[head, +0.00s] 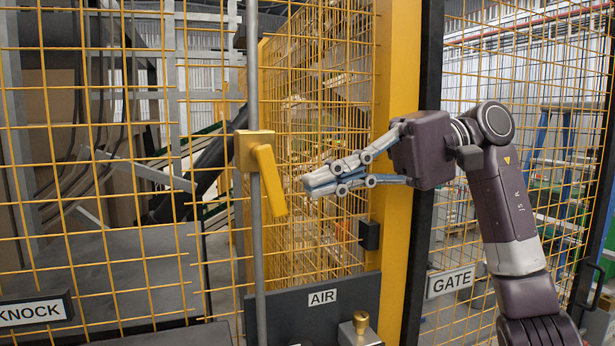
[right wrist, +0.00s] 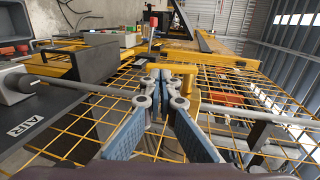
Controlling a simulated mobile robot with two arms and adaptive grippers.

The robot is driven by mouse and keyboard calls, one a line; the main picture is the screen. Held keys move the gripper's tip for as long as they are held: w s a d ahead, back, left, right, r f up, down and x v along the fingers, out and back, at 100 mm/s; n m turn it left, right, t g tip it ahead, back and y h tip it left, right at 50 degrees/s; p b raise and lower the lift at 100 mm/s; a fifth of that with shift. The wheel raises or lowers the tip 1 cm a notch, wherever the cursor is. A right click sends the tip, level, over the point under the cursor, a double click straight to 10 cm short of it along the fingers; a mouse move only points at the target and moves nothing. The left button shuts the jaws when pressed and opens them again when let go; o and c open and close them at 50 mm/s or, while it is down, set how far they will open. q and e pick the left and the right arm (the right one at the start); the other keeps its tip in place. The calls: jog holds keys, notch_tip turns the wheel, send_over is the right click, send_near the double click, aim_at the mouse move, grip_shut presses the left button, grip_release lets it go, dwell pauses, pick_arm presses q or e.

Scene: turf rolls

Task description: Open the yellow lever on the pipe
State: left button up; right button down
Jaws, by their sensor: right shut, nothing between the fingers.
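The yellow lever (head: 269,180) hangs down from a yellow valve body (head: 250,150) on a thin upright grey pipe (head: 258,240) in the head view. Its lower end tilts slightly to the right. My right gripper (head: 310,184) is shut and empty, pointing left, with its fingertips a little to the right of the lever's lower part. In the head view there is a small gap between them. In the right wrist view the shut fingertips (right wrist: 166,76) are beside the yellow valve part (right wrist: 191,92); whether they touch cannot be told there. My left gripper is not in view.
Yellow wire mesh fence stands behind the pipe. A thick yellow post (head: 397,235) stands behind my right gripper. A dark box with an AIR label (head: 322,297) and a brass-topped fitting (head: 360,325) sit below. A GATE sign (head: 450,282) hangs at right, a KNOCK sign (head: 35,312) at lower left.

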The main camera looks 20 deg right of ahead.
aim_at(285, 201)
jog(key=shift+y, duration=0.7)
jog(key=a+b, duration=0.1)
jog(key=a+f+b, duration=0.1)
jog(key=b, duration=0.1)
jog(key=a+b, duration=0.1)
jog(key=a, duration=0.1)
jog(key=shift+s+f, duration=0.15)
jog(key=shift+f, duration=0.25)
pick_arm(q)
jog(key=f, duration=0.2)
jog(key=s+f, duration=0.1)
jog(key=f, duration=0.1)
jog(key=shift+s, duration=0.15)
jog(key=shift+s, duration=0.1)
